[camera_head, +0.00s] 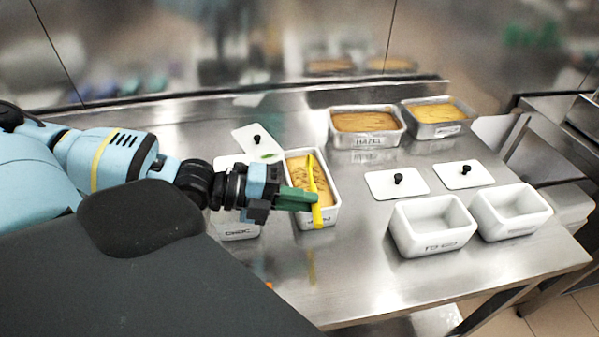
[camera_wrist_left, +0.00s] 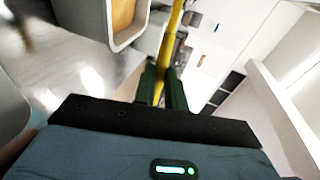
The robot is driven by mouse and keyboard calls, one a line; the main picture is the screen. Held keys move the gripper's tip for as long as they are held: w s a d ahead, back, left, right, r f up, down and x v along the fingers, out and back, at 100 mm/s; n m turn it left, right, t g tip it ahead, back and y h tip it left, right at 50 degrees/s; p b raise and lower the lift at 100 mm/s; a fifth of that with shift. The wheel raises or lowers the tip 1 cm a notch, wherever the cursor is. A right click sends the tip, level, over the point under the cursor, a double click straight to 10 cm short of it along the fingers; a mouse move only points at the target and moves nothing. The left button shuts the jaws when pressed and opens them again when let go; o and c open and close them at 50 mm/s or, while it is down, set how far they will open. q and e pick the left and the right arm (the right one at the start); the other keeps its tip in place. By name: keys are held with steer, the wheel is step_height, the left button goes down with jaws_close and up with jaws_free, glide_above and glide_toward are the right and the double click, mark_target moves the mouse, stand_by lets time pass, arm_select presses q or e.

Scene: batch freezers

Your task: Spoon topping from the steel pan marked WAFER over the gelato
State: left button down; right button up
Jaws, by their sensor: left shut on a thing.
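My left gripper (camera_head: 302,199) is shut on a yellow long-handled tool (camera_head: 312,176), which looks like the spoon or a spatula. The tool crosses over a white pan (camera_head: 331,218) of orange-tan gelato (camera_head: 298,168) with darker marks on its surface; whether it touches I cannot tell. The left wrist view shows the yellow handle (camera_wrist_left: 172,35) between the green fingers (camera_wrist_left: 163,80). Two steel pans stand at the back right: one marked HAZEL (camera_head: 368,142) with brown content, and one with yellow content (camera_head: 437,131), its label too small to read. My right gripper is out of view.
Two empty white pans (camera_head: 433,243) (camera_head: 513,223) stand at the front right, with two white lids (camera_head: 380,186) (camera_head: 452,181) behind them. Another white lid (camera_head: 245,138) lies behind a white container (camera_head: 238,231) beside my gripper. Bare steel counter (camera_head: 355,260) lies between the pans.

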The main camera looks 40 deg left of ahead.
arm_select(q)
steer(key=r+g+y+p, duration=0.1)
steer(key=g+y, duration=0.1)
steer(key=w+d+r+g+y+p, duration=0.1)
steer(key=g+y, duration=0.1)
steer(key=r+g+y+p, duration=0.1)
steer(key=g+p, duration=0.1)
steer(key=shift+w+d+r+n+g+y, duration=0.1)
steer(key=shift+w+d+n+g+y, duration=0.2)
steer(key=shift+w+y, duration=0.1)
steer(key=shift+w+d+r+g+y+p, duration=0.15)
steer(key=shift+w+r+g+y+p, duration=0.15)
steer(key=shift+g+y+p, duration=0.45)
steer(key=shift+w+d+g+y, duration=0.1)
steer(key=shift+g+y, duration=0.15)
steer(key=shift+g, duration=0.1)
steer(key=shift+w+d+r+g+y, duration=0.15)
steer(key=shift+r+g+y, duration=0.35)
steer(key=shift+g, duration=0.1)
steer(key=shift+w+d+r+g+y, duration=0.1)
steer(key=shift+w+r+g+y, duration=0.05)
steer(key=shift+r+g+y, duration=0.4)
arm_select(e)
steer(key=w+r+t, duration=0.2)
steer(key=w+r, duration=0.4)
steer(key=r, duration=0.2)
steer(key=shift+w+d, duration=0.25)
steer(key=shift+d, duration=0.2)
